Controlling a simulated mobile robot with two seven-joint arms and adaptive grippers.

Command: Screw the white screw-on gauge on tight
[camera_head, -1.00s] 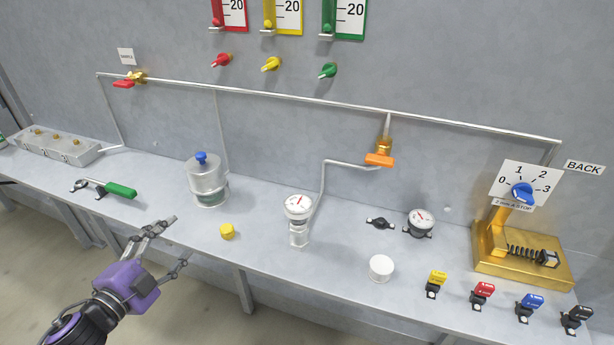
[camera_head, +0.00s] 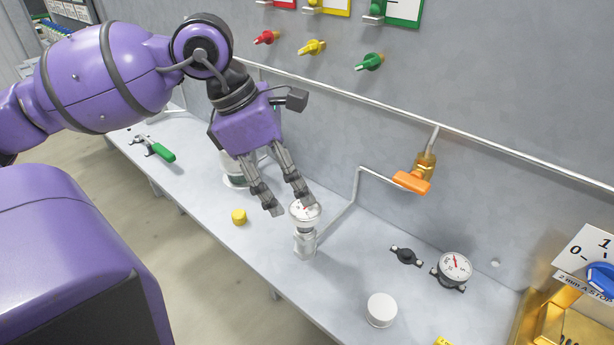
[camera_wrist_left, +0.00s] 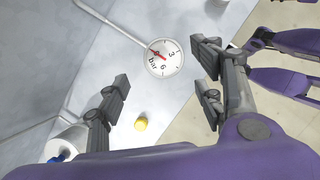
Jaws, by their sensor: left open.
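The white gauge (camera_head: 304,211) with a round dial and red needle stands upright on a clear-and-silver fitting (camera_head: 304,243) at the bench's middle. The left wrist view shows its dial (camera_wrist_left: 164,58) face on. My left gripper (camera_head: 290,205) is open and points down just above and behind the gauge in the head view. Its fingertips overlap the dial's upper left edge there. In the left wrist view the dial lies between the spread fingers (camera_wrist_left: 160,75), nearer the right ones, with no contact visible. Whether the gauge's thread is seated cannot be told.
A thin pipe (camera_head: 356,190) runs from beside the gauge to an orange-handled valve (camera_head: 411,182). A yellow cap (camera_head: 239,216), a white round cap (camera_head: 381,309) and a second gauge (camera_head: 455,266) in a black holder are nearby. A metal pot (camera_head: 232,180) is partly hidden behind my gripper.

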